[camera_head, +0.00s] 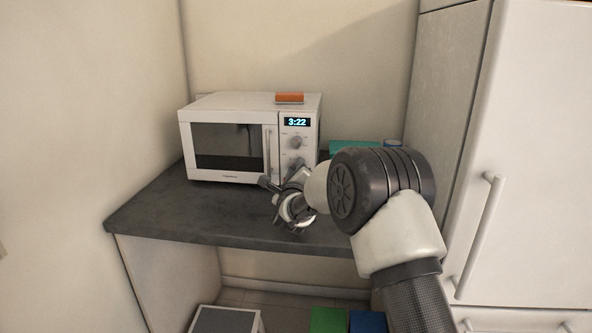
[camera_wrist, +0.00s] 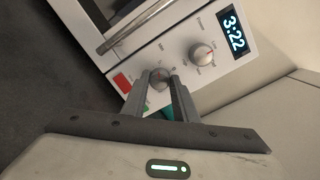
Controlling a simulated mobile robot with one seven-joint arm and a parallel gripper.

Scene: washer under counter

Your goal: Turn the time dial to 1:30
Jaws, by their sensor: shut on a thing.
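The white microwave (camera_head: 232,102) stands on the dark counter, its display (camera_head: 297,122) reading 3:22. That display also shows in the wrist view (camera_wrist: 233,35). Below it on the panel are two round grey dials. The upper dial (camera_head: 296,142) is free and also shows in the wrist view (camera_wrist: 201,54). The lower dial (camera_wrist: 160,76) sits between the two fingertips of my gripper (camera_wrist: 160,82), which is shut on it. The lower dial's markings are mostly hidden by the fingers, so I cannot read its setting.
The microwave door handle (camera_head: 268,152) is left of the panel. A red button (camera_wrist: 121,82) and a partly hidden green one (camera_wrist: 146,107) are near my fingers. An orange block (camera_head: 289,98) lies on top of the microwave. A white cabinet (camera_head: 530,130) stands right; the counter's left front (camera_head: 165,215) is clear.

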